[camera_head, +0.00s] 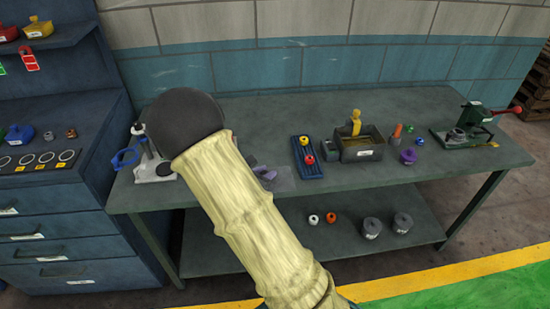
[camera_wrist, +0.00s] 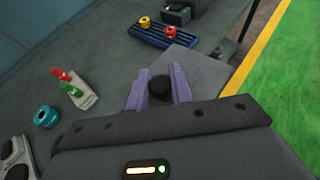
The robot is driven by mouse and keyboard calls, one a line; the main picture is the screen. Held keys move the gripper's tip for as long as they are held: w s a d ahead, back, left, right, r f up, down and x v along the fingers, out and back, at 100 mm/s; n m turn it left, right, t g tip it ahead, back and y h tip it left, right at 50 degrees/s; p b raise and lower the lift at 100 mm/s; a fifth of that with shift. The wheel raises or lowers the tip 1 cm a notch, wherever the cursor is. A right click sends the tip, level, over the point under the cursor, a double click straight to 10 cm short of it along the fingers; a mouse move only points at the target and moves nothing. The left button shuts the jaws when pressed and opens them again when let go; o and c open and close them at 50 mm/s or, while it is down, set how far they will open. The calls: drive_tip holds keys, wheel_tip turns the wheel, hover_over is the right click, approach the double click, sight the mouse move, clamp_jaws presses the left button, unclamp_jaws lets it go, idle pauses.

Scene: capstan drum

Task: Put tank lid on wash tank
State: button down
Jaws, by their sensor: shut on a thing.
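The tank lid is a flat grey plate (camera_wrist: 203,72) with a round black knob (camera_wrist: 160,87). In the wrist view my gripper (camera_wrist: 159,88) has its two purple fingers shut around the knob. In the head view the gripper (camera_head: 263,172) and the grey lid (camera_head: 284,182) show beside my arm, over the bench's front part; part of both is hidden by the arm. I cannot tell how high the lid is. The wash tank (camera_head: 362,153) is a grey box with a white label, further right on the bench. It shows partly in the wrist view (camera_wrist: 175,17), at the top.
A blue ribbed rack (camera_head: 309,171) with red and yellow pieces lies between lid and tank. A yellow item (camera_head: 355,122) stands at the tank. A purple piece (camera_head: 408,157) and orange cylinder (camera_head: 397,131) are right of it. A green machine (camera_head: 470,116) stands at the right end.

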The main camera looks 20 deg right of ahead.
drive_tip(key=s+a+f+b, duration=0.2)
drive_tip(key=f+b, duration=0.1)
drive_tip(key=f, duration=0.3)
drive_tip(key=s+a+f+n+t+b, duration=0.1)
drive_tip(key=a+f+b, duration=0.2)
drive_tip(key=f, duration=0.4)
drive_tip(key=s+a+f+b, duration=0.2)
drive_tip(key=f+b, duration=0.2)
drive_tip(key=f, duration=0.2)
drive_tip(key=shift+s+a+f+t+y, duration=0.15)
drive_tip(key=shift+s+a+t+y, duration=0.15)
drive_tip(key=shift+s+y, duration=0.1)
drive_tip(key=shift+w+a+n, duration=0.1)
drive_tip(key=shift+n, duration=0.2)
